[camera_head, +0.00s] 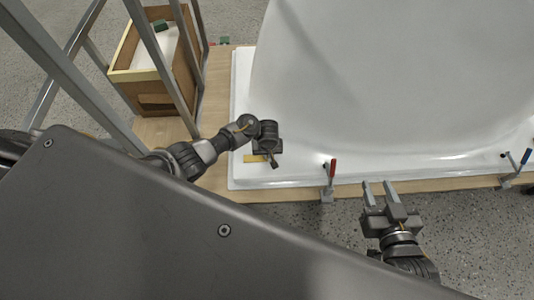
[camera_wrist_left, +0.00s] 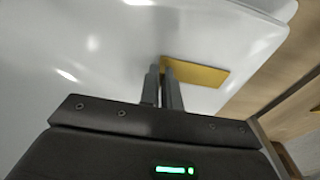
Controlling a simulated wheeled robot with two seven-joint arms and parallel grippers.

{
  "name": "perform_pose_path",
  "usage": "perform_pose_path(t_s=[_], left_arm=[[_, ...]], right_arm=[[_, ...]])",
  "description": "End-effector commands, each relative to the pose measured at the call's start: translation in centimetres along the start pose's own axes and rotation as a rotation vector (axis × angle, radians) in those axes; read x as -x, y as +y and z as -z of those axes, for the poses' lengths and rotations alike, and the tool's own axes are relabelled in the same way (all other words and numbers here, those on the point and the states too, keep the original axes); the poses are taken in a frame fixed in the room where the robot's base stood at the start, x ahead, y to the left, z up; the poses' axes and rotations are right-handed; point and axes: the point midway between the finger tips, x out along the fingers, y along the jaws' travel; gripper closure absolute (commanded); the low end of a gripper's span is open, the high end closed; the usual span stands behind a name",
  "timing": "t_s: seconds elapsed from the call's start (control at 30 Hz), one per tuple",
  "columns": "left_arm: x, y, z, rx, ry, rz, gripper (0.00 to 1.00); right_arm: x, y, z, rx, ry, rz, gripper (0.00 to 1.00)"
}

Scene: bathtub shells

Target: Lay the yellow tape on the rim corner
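The yellow tape (camera_wrist_left: 200,73) is a flat strip over the white tub rim in the left wrist view. It also shows in the head view (camera_head: 254,158) by the rim's front left corner. My left gripper (camera_head: 272,161) is over that corner, its fingers close together (camera_wrist_left: 160,70) at one end of the tape. It looks shut on that end; the exact contact is hidden. I cannot tell whether the strip touches the rim. The white tub shell (camera_head: 380,70) lies with its rim (camera_head: 238,110) along the board. My right gripper (camera_head: 379,190) is open and empty, in front of the rim.
A red-handled clamp (camera_head: 332,172) sits at the front rim between my grippers. A blue-handled clamp (camera_head: 523,160) is further right. A wooden box (camera_head: 125,76) stands back left behind grey metal bars (camera_head: 160,55).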

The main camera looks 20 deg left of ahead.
Motion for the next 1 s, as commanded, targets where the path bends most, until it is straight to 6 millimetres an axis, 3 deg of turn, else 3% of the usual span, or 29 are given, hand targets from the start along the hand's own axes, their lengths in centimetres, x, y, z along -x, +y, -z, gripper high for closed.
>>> perform_pose_path(t_s=[0.4, 0.43, 0.6, 0.8, 0.97, 1.0], left_arm=[[-0.17, 0.00, -0.03, 0.001, 0.000, 0.000, 1.00], [-0.18, 0.00, -0.03, 0.001, 0.000, 0.000, 0.91], [-0.17, -0.01, -0.02, 0.000, 0.000, 0.000, 0.70], [-0.18, -0.02, -0.02, 0.000, 0.000, 0.000, 0.69], [-0.18, -0.02, -0.02, 0.000, 0.000, 0.000, 0.48], [-0.18, -0.02, -0.02, 0.000, 0.000, 0.000, 0.48]], right_arm=[[0.01, -0.02, 0.07, 0.000, 0.000, 0.001, 0.64], [0.01, -0.01, 0.07, 0.000, 0.000, 0.001, 0.64], [0.01, -0.01, 0.07, 0.000, 0.000, 0.000, 0.64], [0.01, 0.00, 0.07, 0.000, 0.000, 0.000, 0.64], [0.01, 0.01, 0.07, 0.000, 0.000, 0.000, 0.64], [0.01, 0.01, 0.07, 0.000, 0.000, 0.000, 0.64]])
